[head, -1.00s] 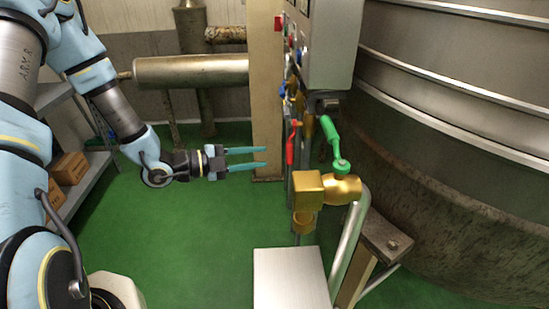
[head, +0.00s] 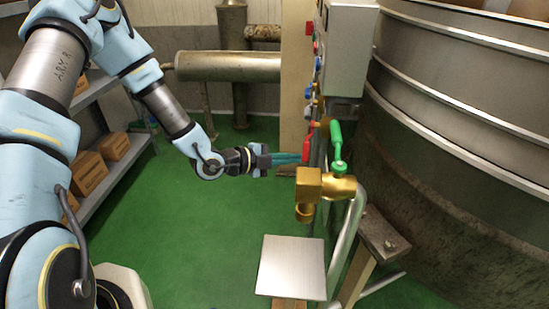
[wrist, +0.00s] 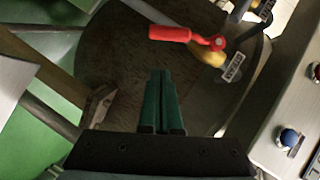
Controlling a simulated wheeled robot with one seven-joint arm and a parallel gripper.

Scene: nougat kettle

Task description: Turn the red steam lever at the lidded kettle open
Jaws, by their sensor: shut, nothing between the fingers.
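The red lever (head: 307,141) shows in the head view just behind the brass valve with the green lever. In the wrist view the red lever (wrist: 170,33) lies sideways, its pivot at the right end on a brass valve body (wrist: 206,55) with a small label beside it. My gripper (head: 298,158) is shut and empty, its teal fingertips close beside the red lever in the head view. In the wrist view the shut fingers (wrist: 162,75) point toward the lever with a visible gap. Whether they touch is not clear from the head view.
A green lever (head: 336,142) stands on a nearer brass valve (head: 312,186). A grey control box (head: 349,50) with buttons hangs above. The big metal kettle (head: 470,130) fills the right. A pale square plate (head: 291,266) is below. Green floor is open at left.

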